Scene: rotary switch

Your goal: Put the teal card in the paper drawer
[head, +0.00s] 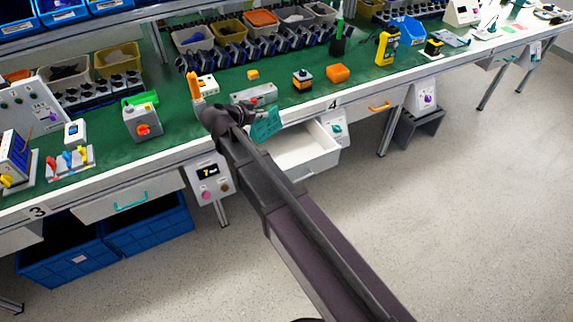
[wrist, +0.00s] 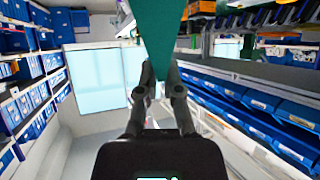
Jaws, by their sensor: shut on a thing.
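The teal card (head: 266,125) is held up at the end of my arm in the head view, tilted. It fills the top middle of the wrist view (wrist: 160,30). My gripper (wrist: 151,78) is shut on its lower edge there, and the gripper (head: 244,115) looks small and dark in the head view. An open white drawer (head: 312,152) sticks out from under the bench, right of and below the card in the picture. The part of its inside that I see looks empty. My arm hides its left part. I cannot read a label marking it as the paper drawer.
The green-topped bench (head: 220,85) carries a grey box (head: 254,94), an orange block (head: 338,73) and a switch box (head: 302,79) near the card. A shut drawer with a teal handle (head: 130,201) is at left, one with an orange handle (head: 379,107) at right. The floor in front is clear.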

